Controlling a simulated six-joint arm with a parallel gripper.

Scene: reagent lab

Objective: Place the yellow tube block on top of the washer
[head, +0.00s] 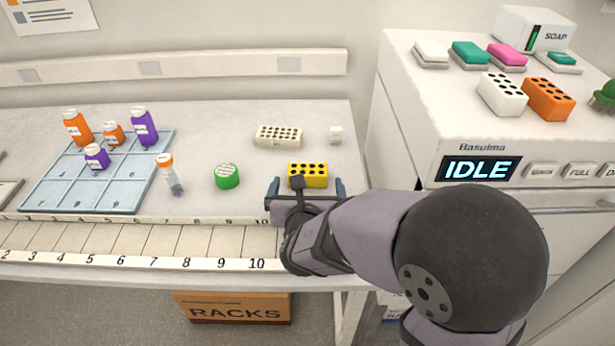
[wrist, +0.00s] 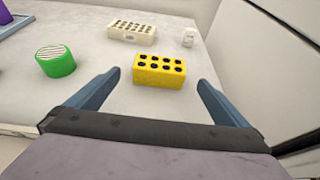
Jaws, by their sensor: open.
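The yellow tube block (head: 307,175) with dark holes in its top lies on the bench near its right end. It also shows in the wrist view (wrist: 158,71), ahead of and between my fingers. My gripper (head: 307,188) is open and empty, its blue fingers apart on either side of the block's near side. The washer (head: 470,100) stands to the right of the bench, its display reading IDLE. On its top are a white block (head: 502,94) and an orange block (head: 548,98), side by side near the front.
Behind the yellow block are a cream tube block (head: 279,137) and a small white item (head: 335,134). A green round container (head: 227,176) is to its left. Soap bars on dishes and a soap box (head: 532,29) occupy the washer's back. Its front left top is bare.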

